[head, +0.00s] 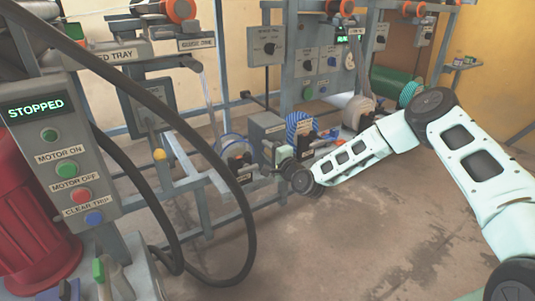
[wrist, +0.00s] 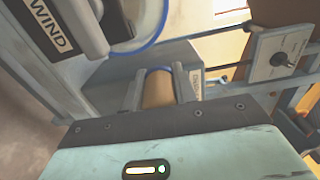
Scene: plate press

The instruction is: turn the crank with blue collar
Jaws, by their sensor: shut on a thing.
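My gripper (wrist: 160,88) is shut on a tan, round crank grip (wrist: 158,92) in the wrist view. A finger lies on each side of the grip. A blue ring, seemingly the collar (wrist: 158,69), shows at its far end. The rest of the crank is hidden or cannot be made out. In the head view my gripper (head: 277,158) is low at the frame, in front of a grey box (head: 267,128). The crank itself cannot be made out there.
A white, blue-edged disc (wrist: 145,22) is close to the gripper, beside a WIND label (wrist: 48,28). A control post (head: 58,150) reading STOPPED, a red motor (head: 30,225) and thick black hoses (head: 225,185) stand at left. The floor (head: 330,250) in front is clear.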

